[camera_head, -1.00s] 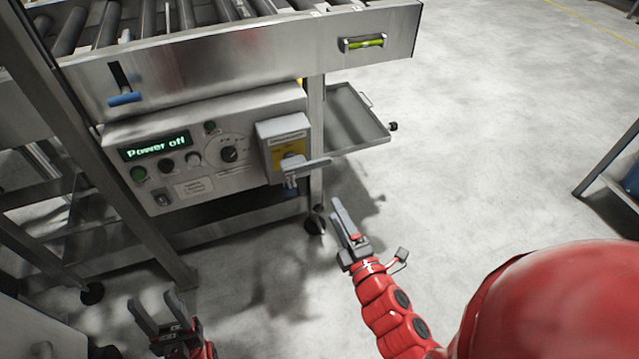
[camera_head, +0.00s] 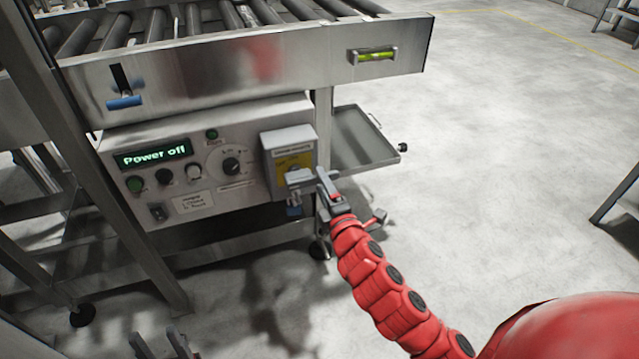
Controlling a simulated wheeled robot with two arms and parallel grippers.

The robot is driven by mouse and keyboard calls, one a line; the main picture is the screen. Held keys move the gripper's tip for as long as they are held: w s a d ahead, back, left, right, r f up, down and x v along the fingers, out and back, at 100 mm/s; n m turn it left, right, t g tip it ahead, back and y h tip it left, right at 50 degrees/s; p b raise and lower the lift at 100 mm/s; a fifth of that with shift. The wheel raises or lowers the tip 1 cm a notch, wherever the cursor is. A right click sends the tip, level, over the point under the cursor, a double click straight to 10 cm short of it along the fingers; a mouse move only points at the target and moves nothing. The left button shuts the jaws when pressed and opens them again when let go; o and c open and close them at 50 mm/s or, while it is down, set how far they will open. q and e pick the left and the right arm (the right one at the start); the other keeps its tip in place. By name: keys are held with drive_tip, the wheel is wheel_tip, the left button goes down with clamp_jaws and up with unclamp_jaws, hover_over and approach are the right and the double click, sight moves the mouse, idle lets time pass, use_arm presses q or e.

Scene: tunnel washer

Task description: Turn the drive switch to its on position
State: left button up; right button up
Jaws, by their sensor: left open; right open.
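The control panel (camera_head: 215,196) hangs under the roller conveyor, and its display (camera_head: 153,154) reads "Power off". It carries several round buttons, a black rotary knob (camera_head: 231,165) and a small black rocker switch (camera_head: 158,212). At its right end is a grey switch box (camera_head: 289,138) with a yellow plate (camera_head: 296,163) and a grey lever handle (camera_head: 300,180) lying roughly level. I cannot read which one is labelled drive. My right gripper (camera_head: 324,186) is open at the handle's right end; contact is unclear. My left gripper (camera_head: 162,348) is open, low at the bottom edge, away from the panel.
A blue-handled slider (camera_head: 124,102) and a green level vial (camera_head: 374,55) sit on the conveyor's side. A metal tray (camera_head: 362,140) sticks out right of the switch box. A slanted frame leg (camera_head: 95,170) stands left of the panel.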

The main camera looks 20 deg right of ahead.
drive_tip(key=shift+w, duration=1.1)
clamp_jaws()
idle(0.7)
